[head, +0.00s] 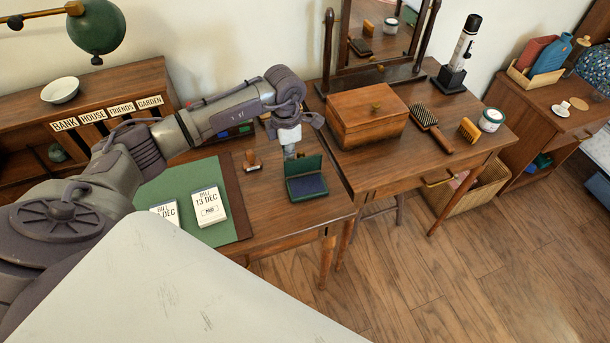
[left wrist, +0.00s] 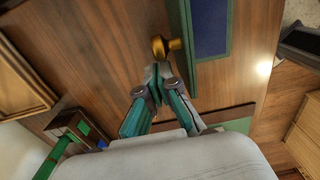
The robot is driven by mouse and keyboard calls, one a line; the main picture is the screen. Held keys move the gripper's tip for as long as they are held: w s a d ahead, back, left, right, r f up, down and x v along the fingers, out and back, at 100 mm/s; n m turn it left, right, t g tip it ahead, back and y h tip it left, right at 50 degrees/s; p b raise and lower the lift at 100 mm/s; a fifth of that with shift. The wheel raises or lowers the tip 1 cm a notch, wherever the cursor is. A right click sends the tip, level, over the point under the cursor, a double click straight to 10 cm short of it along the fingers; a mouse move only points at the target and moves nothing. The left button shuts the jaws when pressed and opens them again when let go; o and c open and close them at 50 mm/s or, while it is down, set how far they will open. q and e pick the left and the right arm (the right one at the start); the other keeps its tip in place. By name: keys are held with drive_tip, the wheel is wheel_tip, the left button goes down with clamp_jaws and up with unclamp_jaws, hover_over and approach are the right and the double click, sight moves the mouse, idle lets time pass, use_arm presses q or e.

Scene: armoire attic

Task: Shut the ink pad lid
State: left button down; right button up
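The ink pad (head: 307,193) is a small green case with a dark blue pad, lying on the desk near its right edge. Its green lid (head: 303,166) stands raised at the back. The left wrist view shows the blue pad (left wrist: 211,28) at the top and the lid (left wrist: 184,45) nearly edge-on, with a brass knob (left wrist: 168,46) beside it. My left gripper (head: 290,151) is just behind the lid, pointing down. In the wrist view its fingertips (left wrist: 160,70) are together close to the knob; whether they touch it is unclear. My right gripper is out of view.
A wooden-handled stamp (head: 251,161) stands left of the pad. Date cards (head: 208,205) lie on a green mat (head: 165,184). A wooden box (head: 366,118), brush (head: 430,122) and mirror stand on the adjoining table. Desk surface in front of the pad is clear.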

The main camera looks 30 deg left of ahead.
use_arm(q)
drive_tip(key=shift+s+d+p, duration=0.55)
drive_tip(key=shift+s+d, duration=0.55)
drive_tip(key=shift+s, duration=0.05)
wheel_tip(320, 180, up, 7)
drive_tip(key=p, duration=0.4)
idle(1.8)
